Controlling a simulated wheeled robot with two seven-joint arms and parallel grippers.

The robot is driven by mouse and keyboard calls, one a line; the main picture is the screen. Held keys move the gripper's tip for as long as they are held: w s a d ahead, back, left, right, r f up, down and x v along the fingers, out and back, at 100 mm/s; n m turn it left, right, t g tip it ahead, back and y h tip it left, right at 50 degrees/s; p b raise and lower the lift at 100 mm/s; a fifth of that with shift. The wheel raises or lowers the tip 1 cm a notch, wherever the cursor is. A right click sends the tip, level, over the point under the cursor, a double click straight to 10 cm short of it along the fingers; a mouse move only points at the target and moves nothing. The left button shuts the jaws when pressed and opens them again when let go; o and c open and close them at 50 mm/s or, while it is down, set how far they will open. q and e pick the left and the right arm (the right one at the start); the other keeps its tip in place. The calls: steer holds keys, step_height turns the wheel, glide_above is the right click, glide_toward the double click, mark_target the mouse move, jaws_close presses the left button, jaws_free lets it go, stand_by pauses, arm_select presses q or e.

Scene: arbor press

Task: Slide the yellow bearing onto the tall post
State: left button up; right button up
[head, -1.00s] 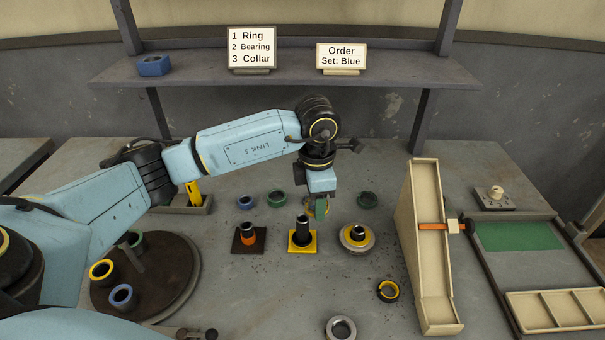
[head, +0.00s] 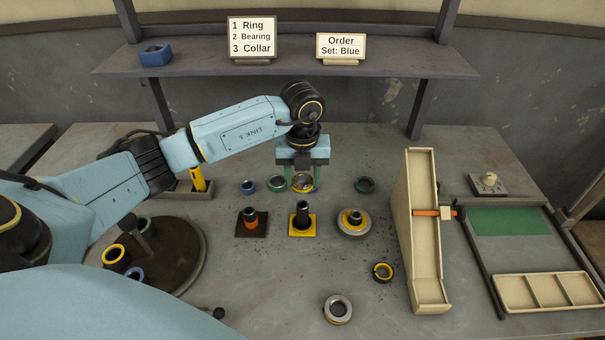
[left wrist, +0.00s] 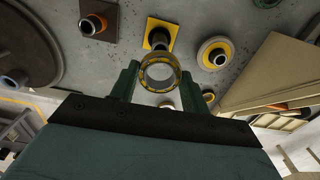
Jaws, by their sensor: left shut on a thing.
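The yellow bearing (head: 303,190) is a grey ring with yellow on it. My left gripper (head: 303,180) is shut on it, one green finger on each side. The bearing also shows between the fingers in the left wrist view (left wrist: 160,90), its hole open to view. The tall dark post (head: 302,211) stands upright on a yellow square base (head: 302,231). In the head view the bearing is behind and above the post, apart from it. In the left wrist view the post (left wrist: 158,38) shows just beyond the bearing. My right gripper is not in view.
An orange-collared post (head: 250,219) stands left of the tall post and a round grey-and-yellow fixture (head: 354,226) right. Blue (head: 248,187) and green (head: 364,185) rings lie behind. A dark turntable (head: 185,255) is at left, a cream chute (head: 424,230) at right.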

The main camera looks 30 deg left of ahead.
arm_select(q)
steer(key=b, duration=0.3)
glide_above(302, 204)
step_height(302, 204, down, 4)
steer(key=shift+f, duration=0.15)
steer(key=shift+f+b, duration=0.5)
steer(key=shift+f, duration=0.3)
steer(key=shift+f+b, duration=1.05)
steer(key=shift+f, duration=0.55)
stand_by(0.4)
steer(key=o, duration=1.7)
steer(key=shift+r, duration=0.15)
steer(key=shift+r+p, duration=3.15)
steer(key=shift+r, duration=0.8)
